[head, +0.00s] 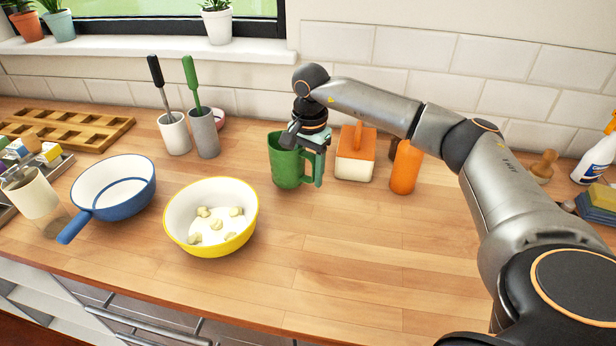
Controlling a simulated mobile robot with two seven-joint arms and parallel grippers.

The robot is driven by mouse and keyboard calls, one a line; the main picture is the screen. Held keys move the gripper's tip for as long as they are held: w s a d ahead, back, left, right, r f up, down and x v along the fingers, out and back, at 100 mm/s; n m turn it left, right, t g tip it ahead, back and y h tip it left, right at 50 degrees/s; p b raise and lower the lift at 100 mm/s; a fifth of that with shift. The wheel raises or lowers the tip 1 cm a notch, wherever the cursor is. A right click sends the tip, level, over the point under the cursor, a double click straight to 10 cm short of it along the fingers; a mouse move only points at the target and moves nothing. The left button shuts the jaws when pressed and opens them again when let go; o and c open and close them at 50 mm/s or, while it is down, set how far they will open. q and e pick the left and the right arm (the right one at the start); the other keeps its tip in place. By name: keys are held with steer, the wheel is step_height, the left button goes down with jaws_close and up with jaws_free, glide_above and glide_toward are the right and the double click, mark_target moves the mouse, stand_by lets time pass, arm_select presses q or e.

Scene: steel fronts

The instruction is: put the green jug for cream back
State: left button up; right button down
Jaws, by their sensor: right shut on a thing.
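The green jug (283,169) stands upright on the wooden counter, or just above it; I cannot tell which. It is right of the yellow bowl and left of the orange-lidded white box. My right gripper (303,146) comes down over the jug from above and is shut on it at its rim and handle side. The fingertips are partly hidden by the jug and the gripper body. My left gripper is not in view.
A yellow bowl (211,218) with pale pieces and a blue pan (114,187) stand at left. An orange-lidded box (354,165) and an orange bottle (405,168) stand close right of the jug. Two utensil pots (204,134) stand behind. The front middle counter (350,260) is clear.

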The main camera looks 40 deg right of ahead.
steer(key=shift+f, duration=1)
steer(key=shift+f, duration=0.15)
steer(key=shift+c, duration=1.4)
jaws_free()
steer(key=r, duration=1.2)
steer(key=shift+s+r, duration=0.15)
steer(key=shift+s, duration=0.05)
